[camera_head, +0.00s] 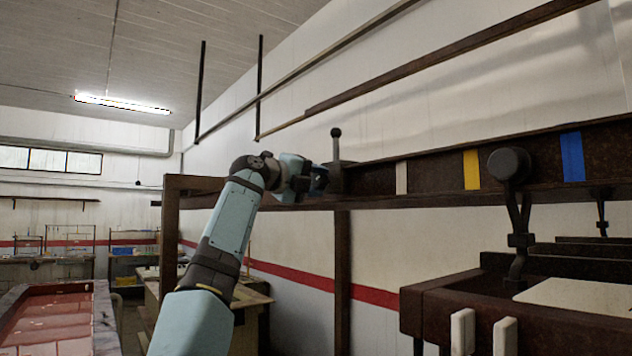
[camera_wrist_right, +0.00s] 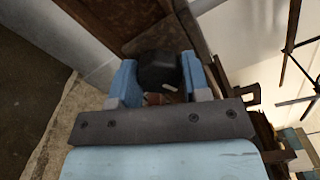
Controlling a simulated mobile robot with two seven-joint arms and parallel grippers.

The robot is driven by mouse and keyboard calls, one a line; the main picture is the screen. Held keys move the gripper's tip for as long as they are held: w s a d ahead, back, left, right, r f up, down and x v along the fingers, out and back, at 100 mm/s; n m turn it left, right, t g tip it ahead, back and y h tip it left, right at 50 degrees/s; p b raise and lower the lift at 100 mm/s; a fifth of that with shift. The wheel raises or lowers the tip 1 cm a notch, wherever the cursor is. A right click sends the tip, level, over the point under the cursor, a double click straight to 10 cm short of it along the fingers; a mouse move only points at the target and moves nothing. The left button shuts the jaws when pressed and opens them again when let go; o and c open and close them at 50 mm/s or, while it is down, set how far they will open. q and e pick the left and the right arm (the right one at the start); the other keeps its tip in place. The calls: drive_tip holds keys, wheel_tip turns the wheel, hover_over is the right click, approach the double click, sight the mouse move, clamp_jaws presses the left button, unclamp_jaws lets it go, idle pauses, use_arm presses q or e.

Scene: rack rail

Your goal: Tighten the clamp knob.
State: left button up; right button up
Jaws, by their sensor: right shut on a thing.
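The dark clamp knob (camera_wrist_right: 160,70) shows in the right wrist view between the two blue fingers of my right gripper (camera_wrist_right: 155,85), which is shut on it. A small white mark shows on the knob. In the head view my right gripper (camera_head: 320,180) is at the left part of the brown rail (camera_head: 440,175), against a dark carriage block (camera_head: 337,178). The gripper hides the knob there. An upright lever with a ball top (camera_head: 336,145) stands on the block. My left gripper is not in view.
The rail carries a white band (camera_head: 401,178), a yellow band (camera_head: 471,169) and a blue band (camera_head: 572,156). A dark round-headed fitting (camera_head: 509,163) stands before it at right, above a brown trough (camera_head: 455,305). A reddish basin (camera_head: 50,318) is at lower left.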

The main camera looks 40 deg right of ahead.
drive_tip(key=shift+m, duration=0.9)
drive_tip(key=o, duration=0.9)
drive_tip(key=shift+o, duration=0.2)
drive_tip(key=shift+w+a+f, duration=0.1)
drive_tip(key=shift+a, duration=0.45)
drive_tip(key=w+a+b, duration=0.1)
drive_tip(key=a+b, duration=0.1)
drive_tip(key=a, duration=1)
drive_tip(key=shift+w+a, duration=0.15)
drive_tip(key=shift+a, duration=0.2)
